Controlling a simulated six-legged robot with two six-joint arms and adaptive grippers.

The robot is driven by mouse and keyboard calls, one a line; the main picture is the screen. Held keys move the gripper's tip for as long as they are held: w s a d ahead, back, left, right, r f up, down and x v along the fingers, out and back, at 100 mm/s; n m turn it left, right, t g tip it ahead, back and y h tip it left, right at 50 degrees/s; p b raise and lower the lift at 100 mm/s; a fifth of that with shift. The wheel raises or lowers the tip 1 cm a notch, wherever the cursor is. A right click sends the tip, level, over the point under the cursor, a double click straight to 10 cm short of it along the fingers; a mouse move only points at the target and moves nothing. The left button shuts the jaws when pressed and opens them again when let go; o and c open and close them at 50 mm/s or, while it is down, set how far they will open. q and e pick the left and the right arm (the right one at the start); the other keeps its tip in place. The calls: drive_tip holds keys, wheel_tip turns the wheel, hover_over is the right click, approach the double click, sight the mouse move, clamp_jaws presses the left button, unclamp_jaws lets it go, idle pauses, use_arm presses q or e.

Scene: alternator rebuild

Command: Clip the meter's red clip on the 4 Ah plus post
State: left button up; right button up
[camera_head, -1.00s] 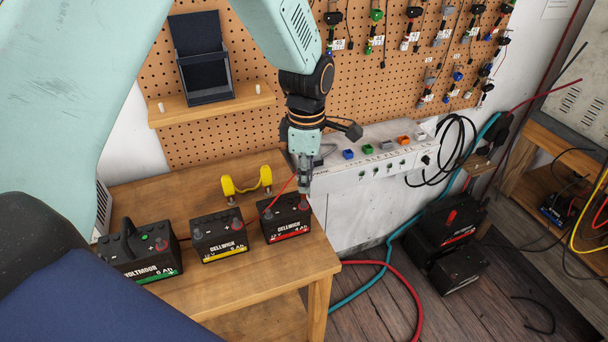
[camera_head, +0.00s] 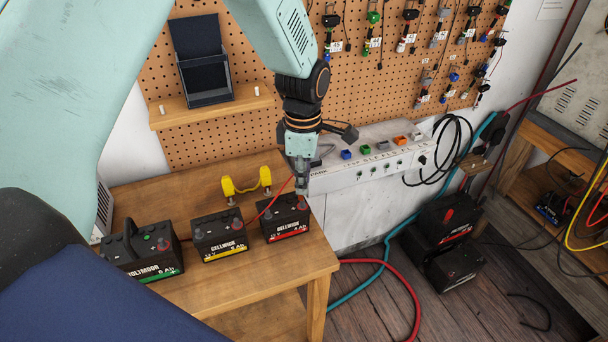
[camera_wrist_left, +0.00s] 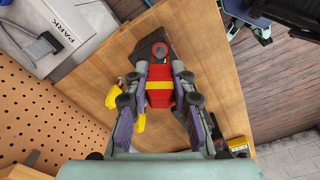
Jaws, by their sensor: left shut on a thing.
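My left gripper (camera_head: 300,188) points down and is shut on the meter's red clip (camera_wrist_left: 159,86), which has a yellow band. The 4 Ah battery (camera_head: 286,228), black with a red stripe, stands on the bench directly below. In the wrist view the clip's front end is at a round grey post with a red rim (camera_wrist_left: 160,49) on the black battery. I cannot tell whether the clip grips the post. A red lead (camera_head: 276,199) runs from the gripper down behind the batteries. The meter cannot be made out.
The yellow-striped battery (camera_head: 220,237) and green-striped battery (camera_head: 143,249) stand left on the wooden bench (camera_head: 255,276). The white PARK unit (camera_head: 365,163) is right of the gripper. The bench front is clear.

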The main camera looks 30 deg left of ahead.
use_arm(q)
drive_tip(key=shift+a+f, duration=0.1)
drive_tip(key=shift+f, duration=0.2)
drive_tip(key=shift+w+f+b, duration=0.25)
drive_tip(key=shift+f+b, duration=0.1)
drive_tip(key=shift+f, duration=0.35)
drive_tip(key=shift+s+f, duration=0.15)
drive_tip(key=shift+f, duration=0.1)
drive_tip(key=shift+s, duration=0.1)
drive_tip(key=o, duration=0.6)
drive_tip(key=shift+w, duration=0.2)
drive_tip(key=shift+o, duration=1.3)
drive_tip(key=shift+s, duration=0.15)
